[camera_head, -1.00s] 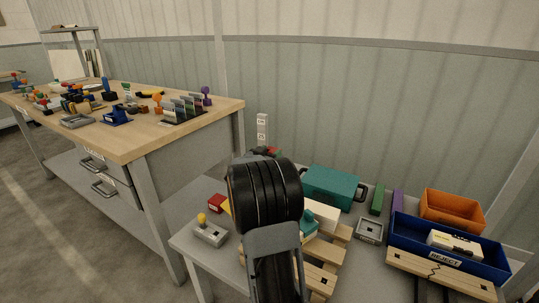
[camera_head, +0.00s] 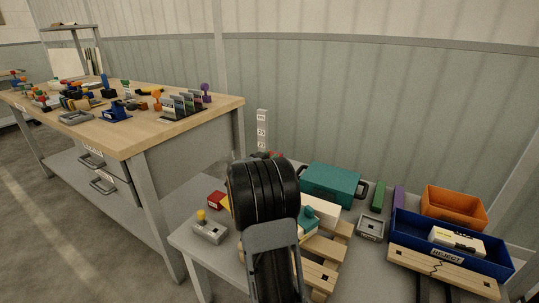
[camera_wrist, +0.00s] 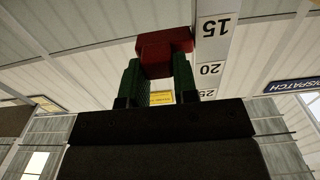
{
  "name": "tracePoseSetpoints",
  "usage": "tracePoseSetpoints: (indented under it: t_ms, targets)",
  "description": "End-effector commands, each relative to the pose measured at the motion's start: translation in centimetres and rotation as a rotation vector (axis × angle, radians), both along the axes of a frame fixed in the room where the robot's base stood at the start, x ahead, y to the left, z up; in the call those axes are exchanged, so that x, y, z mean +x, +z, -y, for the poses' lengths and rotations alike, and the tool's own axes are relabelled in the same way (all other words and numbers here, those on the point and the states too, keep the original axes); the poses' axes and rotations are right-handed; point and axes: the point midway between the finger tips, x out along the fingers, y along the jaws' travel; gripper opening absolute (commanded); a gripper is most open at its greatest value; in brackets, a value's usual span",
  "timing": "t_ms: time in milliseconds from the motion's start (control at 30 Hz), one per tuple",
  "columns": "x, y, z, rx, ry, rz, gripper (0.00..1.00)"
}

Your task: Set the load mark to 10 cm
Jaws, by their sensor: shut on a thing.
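A red block (camera_wrist: 165,48), which looks like the load mark, sits between the two green fingers of my gripper (camera_wrist: 158,68) in the wrist view. My gripper is shut on it. A white scale strip (camera_wrist: 212,52) runs beside the block, with the numbers 15, 20 and 25 upside down. The block's bar reaches the strip's edge between 15 and 20 in the picture; I cannot tell the exact reading. In the head view the scale (camera_head: 262,130) stands upright behind my black arm. A bit of red shows at its foot, and my arm hides the gripper.
A teal case (camera_head: 331,184), a blue reject bin (camera_head: 447,259), an orange bin (camera_head: 453,207) and wooden pallets (camera_head: 325,246) crowd the grey table. A grey box with a yellow knob (camera_head: 210,230) is left of my arm. A wooden workbench (camera_head: 150,132) stands further left.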

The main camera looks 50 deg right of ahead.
Motion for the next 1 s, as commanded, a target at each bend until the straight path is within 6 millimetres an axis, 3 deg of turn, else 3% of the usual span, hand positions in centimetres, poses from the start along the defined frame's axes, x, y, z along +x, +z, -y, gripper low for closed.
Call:
tracePoseSetpoints:
  t_ms: [33, 200, 333, 633, 667, 900, 1000]
  targets:
    - [-0.1, -2.4, 0.0, 0.003, -0.002, -0.006, 0.0]
    - [-0.1, -5.6, 0.0, 0.001, -0.002, -0.003, 0.0]
    - [-0.1, -6.5, 0.0, 0.002, -0.002, -0.003, 0.0]
    - [-0.1, -6.5, 0.0, 0.002, -0.002, -0.003, 0.0]
    - [-0.1, -6.5, 0.0, 0.002, -0.002, -0.003, 0.28]
    - [0.0, -6.4, 0.0, 0.002, -0.001, -0.001, 0.51]
    - [0.0, -6.4, 0.0, 0.001, 0.0, -0.001, 0.53]
